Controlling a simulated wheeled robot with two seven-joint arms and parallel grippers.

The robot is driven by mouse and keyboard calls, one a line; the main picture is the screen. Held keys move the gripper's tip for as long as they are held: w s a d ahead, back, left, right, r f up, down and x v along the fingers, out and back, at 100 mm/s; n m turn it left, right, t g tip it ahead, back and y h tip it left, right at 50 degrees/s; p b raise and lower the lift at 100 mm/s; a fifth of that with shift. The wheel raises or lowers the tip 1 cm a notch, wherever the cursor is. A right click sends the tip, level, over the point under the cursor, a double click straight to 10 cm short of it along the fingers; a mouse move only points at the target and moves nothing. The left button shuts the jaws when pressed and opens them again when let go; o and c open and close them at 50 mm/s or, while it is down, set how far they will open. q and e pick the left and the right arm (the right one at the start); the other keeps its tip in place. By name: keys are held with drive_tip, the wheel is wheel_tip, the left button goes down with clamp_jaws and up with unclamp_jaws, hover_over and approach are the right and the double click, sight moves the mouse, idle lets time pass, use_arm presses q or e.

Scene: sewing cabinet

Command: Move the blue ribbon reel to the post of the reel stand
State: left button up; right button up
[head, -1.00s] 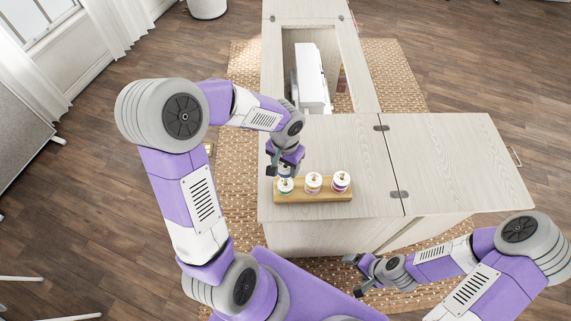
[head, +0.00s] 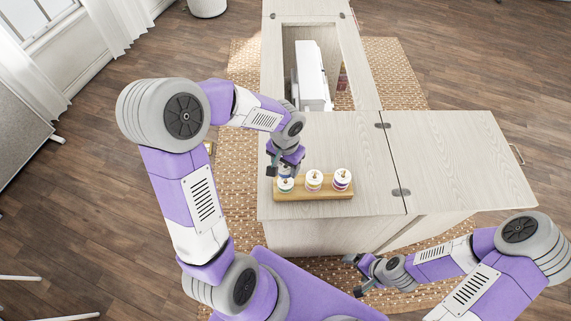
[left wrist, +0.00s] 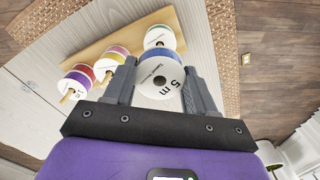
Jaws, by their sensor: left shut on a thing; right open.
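The blue ribbon reel (left wrist: 160,75), with white faces and "5 m" printed on one, is between the two fingers of my left gripper (left wrist: 160,70) in the left wrist view. The wooden reel stand (head: 315,196) lies on the cabinet top and carries three reels in a row. My left gripper (head: 284,167) is shut on the blue reel over the leftmost one, a green-banded reel (left wrist: 160,37). Whether the blue reel touches that reel or its post is hidden. My right gripper (head: 357,275) is open and empty, low in front of the cabinet.
The middle reel (head: 314,180) and the right reel (head: 342,180) stand beside the green one. A white sewing machine (head: 311,75) sits behind in the cabinet opening. The cabinet top (head: 450,160) to the right is clear.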

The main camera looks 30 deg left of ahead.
use_arm(q)
drive_tip(key=shift+f+b, duration=1.3)
drive_tip(key=shift+f, duration=0.15)
drive_tip(key=o, duration=1.1)
drive_tip(key=shift+r, duration=0.15)
wheel_tip(320, 180, up, 7)
drive_tip(key=shift+r+p, duration=0.2)
drive_tip(key=shift+p, duration=0.9)
